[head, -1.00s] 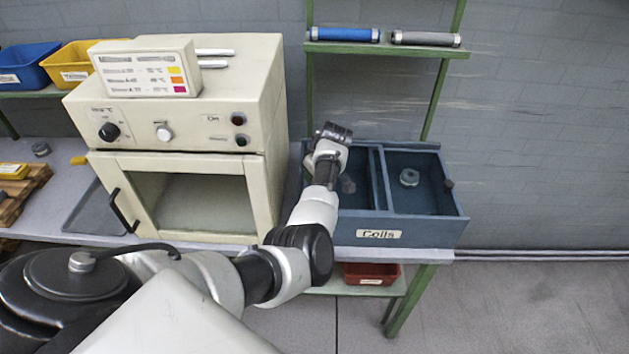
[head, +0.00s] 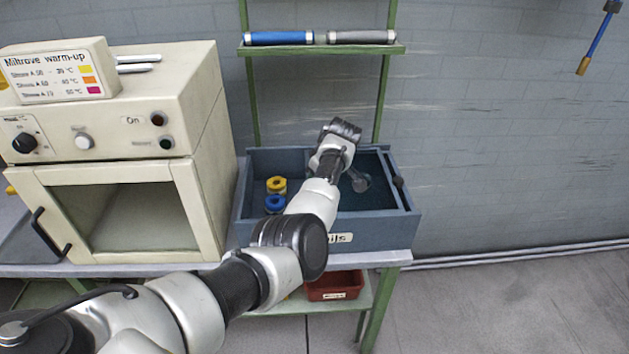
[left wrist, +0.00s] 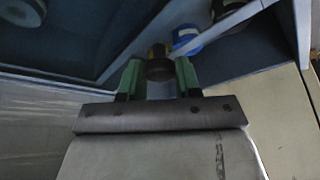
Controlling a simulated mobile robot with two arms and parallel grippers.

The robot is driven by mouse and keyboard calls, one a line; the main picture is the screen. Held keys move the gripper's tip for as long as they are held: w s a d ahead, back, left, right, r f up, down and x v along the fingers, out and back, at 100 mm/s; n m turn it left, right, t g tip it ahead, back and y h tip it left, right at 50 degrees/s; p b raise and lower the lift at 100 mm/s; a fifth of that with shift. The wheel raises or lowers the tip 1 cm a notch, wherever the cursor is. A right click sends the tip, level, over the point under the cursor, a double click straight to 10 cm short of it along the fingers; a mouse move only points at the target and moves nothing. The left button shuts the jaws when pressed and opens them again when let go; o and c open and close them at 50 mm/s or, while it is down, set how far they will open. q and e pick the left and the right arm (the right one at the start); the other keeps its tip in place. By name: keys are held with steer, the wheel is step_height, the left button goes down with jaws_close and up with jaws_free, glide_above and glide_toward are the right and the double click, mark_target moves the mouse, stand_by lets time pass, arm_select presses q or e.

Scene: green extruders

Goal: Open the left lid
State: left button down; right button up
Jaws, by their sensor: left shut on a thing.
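The blue coil box (head: 385,232) stands on the bench right of the oven. Its left compartment lies uncovered, with a yellow coil (head: 277,185) and a blue coil (head: 274,204) inside. The dark see-through left lid (head: 375,197) appears slid over the right side, above a grey coil (head: 360,182). My left gripper (left wrist: 159,80) is shut on a dark round knob (left wrist: 159,67), held between its green fingers. In the head view my arm hides the fingers and this knob. Another dark knob (head: 398,183) is at the box's right. My right gripper is not in view.
The cream oven (head: 125,150) stands close on the left, its door handle at the front. A green shelf (head: 320,50) with a blue roller (head: 278,38) and a grey roller (head: 361,37) is above the box. A red bin (head: 335,285) sits below.

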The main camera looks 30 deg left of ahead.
arm_select(q)
steer(key=shift+w+d+r, duration=0.2)
steer(key=shift+d, duration=0.15)
steer(key=c, duration=1.1)
jaws_free()
steer(key=shift+d, duration=0.1)
steer(key=o, duration=0.3)
steer(key=shift+w+d, duration=0.25)
steer(key=shift+d, duration=0.05)
steer(key=shift+s+f, duration=0.1)
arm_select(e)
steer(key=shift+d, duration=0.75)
arm_select(q)
steer(key=shift+a, duration=0.25)
steer(key=b+v, duration=0.1)
steer(key=v, duration=1)
steer(key=shift+s+f, duration=0.1)
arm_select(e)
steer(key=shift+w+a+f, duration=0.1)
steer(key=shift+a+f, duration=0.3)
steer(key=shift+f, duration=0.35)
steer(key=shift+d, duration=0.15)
